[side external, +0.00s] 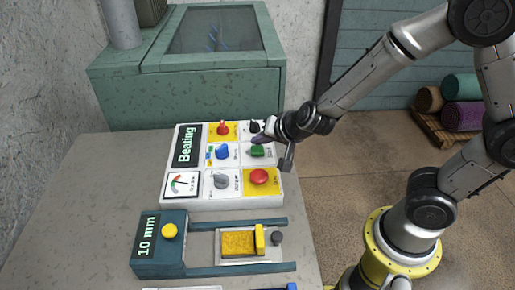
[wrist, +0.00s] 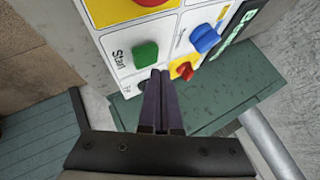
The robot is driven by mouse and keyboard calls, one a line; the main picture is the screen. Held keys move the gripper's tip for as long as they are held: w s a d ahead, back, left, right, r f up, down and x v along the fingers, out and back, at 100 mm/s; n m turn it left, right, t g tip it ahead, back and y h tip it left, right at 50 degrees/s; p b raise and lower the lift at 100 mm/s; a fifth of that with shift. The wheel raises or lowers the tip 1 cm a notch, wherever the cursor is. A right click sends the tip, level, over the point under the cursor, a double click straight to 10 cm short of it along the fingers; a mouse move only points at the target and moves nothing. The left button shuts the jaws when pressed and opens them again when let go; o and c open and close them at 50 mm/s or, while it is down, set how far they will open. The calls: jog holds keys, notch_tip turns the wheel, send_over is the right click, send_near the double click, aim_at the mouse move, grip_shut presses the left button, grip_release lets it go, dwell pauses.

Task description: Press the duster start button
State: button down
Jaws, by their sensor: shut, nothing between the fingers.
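The green start button (side external: 257,151) is on the white control panel marked "Beating" (side external: 188,144). In the wrist view the green button (wrist: 145,54) has the word "Start" beside it. My gripper (side external: 259,139) is shut and empty, with its fingers over the panel's right side, close to the green button. In the wrist view the fingertips (wrist: 161,72) appear just beside and below the button. I cannot tell whether they touch the panel.
The panel also holds a red button (side external: 259,176), a blue knob (side external: 222,151), a grey knob (side external: 221,181) and a red switch (side external: 222,128). A teal "10 mm" box (side external: 161,245) with a yellow button stands in front. A green glass-topped cabinet (side external: 190,97) stands behind.

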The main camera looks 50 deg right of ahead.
aim_at(260, 151)
jog(key=shift+r, duration=2.5)
jog(key=shift+d, duration=0.1)
notch_tip(260, 151, up, 8)
jog(key=d+t, duration=0.2)
jog(key=s+a+r+n+t+y, duration=0.1)
jog(key=s+a+r+n+y, duration=0.25)
jog(key=s+r+n, duration=0.3)
jog(key=s+d+f+n+g+h, duration=0.1)
jog(key=s+d+f+n+g, duration=0.1)
jog(key=s, duration=0.6)
jog(key=s+d+f+n+g+h, duration=0.1)
jog(key=s+f+g, duration=0.3)
jog(key=s, duration=0.4)
jog(key=shift+s+d+f+n, duration=0.25)
jog(key=shift+d+f+n, duration=0.1)
jog(key=shift+d+n, duration=0.3)
